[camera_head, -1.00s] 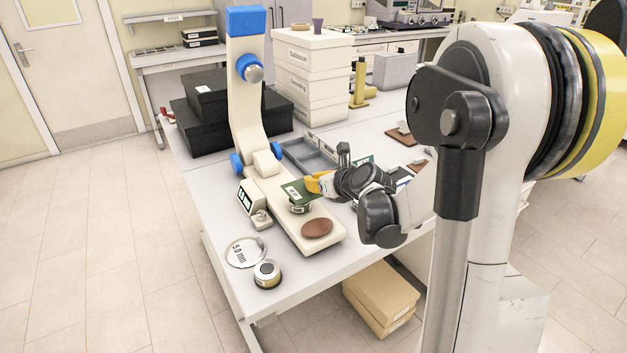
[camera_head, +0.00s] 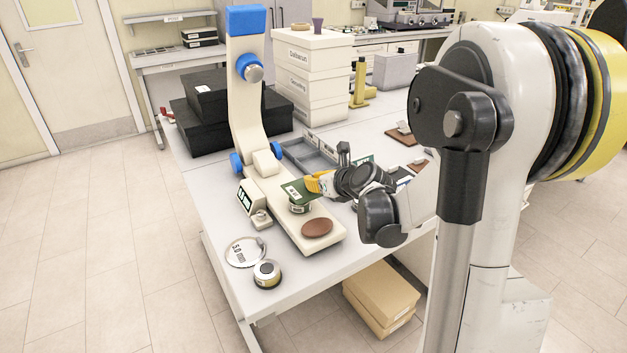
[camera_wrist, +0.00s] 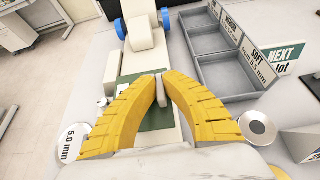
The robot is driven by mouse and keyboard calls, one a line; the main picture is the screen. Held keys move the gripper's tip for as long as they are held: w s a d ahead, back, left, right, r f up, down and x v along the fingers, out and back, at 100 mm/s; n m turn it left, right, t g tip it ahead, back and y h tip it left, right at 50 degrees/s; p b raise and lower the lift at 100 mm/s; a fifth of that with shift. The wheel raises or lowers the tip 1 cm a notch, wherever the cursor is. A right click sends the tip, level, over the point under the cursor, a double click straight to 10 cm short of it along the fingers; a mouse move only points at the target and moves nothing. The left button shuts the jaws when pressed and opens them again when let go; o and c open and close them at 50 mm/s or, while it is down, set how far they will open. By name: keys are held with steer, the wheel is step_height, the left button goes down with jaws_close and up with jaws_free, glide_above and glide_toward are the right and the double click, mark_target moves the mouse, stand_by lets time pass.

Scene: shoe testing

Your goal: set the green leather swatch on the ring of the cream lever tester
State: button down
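The green leather swatch (camera_head: 291,191) has a white label and sits at the fingertips of my gripper (camera_head: 316,184), over the ring (camera_head: 300,208) of the cream lever tester (camera_head: 248,120). Whether it touches the ring is too small to tell. The swatch hides most of the ring. In the wrist view the yellow fingers of my gripper (camera_wrist: 161,76) close in on a small grey upright piece (camera_wrist: 161,91), with the green swatch (camera_wrist: 156,118) showing below and between them. The tester's cream base (camera_wrist: 140,63) runs away ahead of the fingers.
A brown oval pad (camera_head: 317,227) lies on the front of the tester base. A small display (camera_head: 245,198), a 5.0 mm disc (camera_head: 245,252) and a round weight (camera_head: 267,273) stand left of it. A grey compartment tray (camera_wrist: 213,55) lies close on the right.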

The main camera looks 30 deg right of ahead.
steer(key=shift+f+b, duration=0.95)
steer(key=shift+f, duration=0.05)
stand_by(0.4)
steer(key=c, duration=1.5)
jaws_free()
steer(key=v, duration=1.2)
